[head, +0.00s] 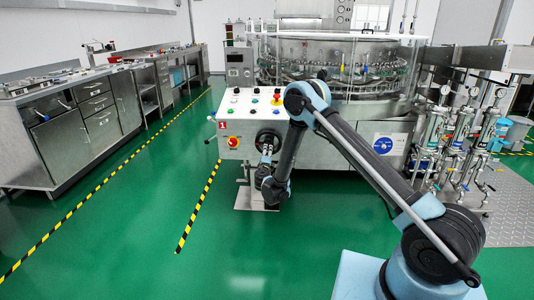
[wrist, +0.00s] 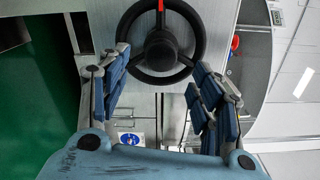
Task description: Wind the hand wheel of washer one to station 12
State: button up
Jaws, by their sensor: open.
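Washer one (head: 345,65) is the large round glass machine, with a white panel marked by a red "1" label (head: 222,126). Its black hand wheel (head: 266,138) is on the panel's front, partly hidden by my gripper (head: 265,158) in the head view. A red-marked spoke (wrist: 160,14) points to the picture's top. My gripper (wrist: 158,85) is open, fingers on either side below the wheel in the picture, with nothing between them. Contact with the wheel is not evident.
Steel benches (head: 68,140) stand at left. Pumps and pipes (head: 465,130) stand at right. Green floor (head: 130,230) is clear at left.

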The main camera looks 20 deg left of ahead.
jog(key=shift+v, duration=1.45)
